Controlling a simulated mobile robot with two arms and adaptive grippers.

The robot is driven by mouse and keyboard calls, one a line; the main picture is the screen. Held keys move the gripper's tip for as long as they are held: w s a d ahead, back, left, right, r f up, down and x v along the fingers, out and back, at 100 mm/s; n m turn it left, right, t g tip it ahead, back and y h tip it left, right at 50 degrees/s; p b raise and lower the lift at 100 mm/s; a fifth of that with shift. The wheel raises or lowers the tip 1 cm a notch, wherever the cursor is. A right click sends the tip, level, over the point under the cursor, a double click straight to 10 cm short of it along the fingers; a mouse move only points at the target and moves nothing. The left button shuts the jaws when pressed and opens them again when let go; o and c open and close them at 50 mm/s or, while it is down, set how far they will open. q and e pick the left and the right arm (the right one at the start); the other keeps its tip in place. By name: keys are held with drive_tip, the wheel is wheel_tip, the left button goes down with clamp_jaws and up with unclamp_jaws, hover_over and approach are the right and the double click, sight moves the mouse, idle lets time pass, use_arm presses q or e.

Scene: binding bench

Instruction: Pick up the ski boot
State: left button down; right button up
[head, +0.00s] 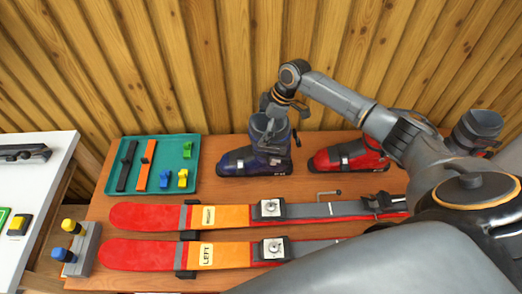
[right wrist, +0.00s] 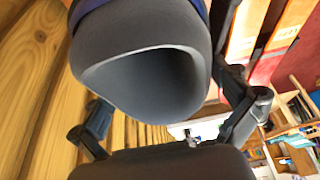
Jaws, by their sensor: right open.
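A dark blue ski boot (head: 240,160) with a grey cuff stands upright on the wooden bench, toe to the left, behind the skis. My right gripper (head: 278,118) is at the top of its cuff, reached from above. In the right wrist view the boot's open grey cuff (right wrist: 150,80) fills the space between the two spread fingers, one on each side. I cannot tell whether the fingers touch it. A red ski boot (head: 345,156) stands to the right, its upper part hidden behind my arm. My left gripper is out of view.
Two red and orange skis (head: 145,217) with bindings lie along the bench (head: 100,208) in front. A green tray (head: 190,143) with straps and small clips is at the left. Another grey-cuffed boot (head: 478,127) is at the far right. A plank wall stands close behind.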

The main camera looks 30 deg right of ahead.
drive_tip(key=shift+w+a+f, duration=0.1)
drive_tip(key=shift+f, duration=0.25)
drive_tip(key=c, duration=1.3)
drive_tip(key=shift+r, duration=0.15)
drive_tip(key=shift+c, duration=0.8)
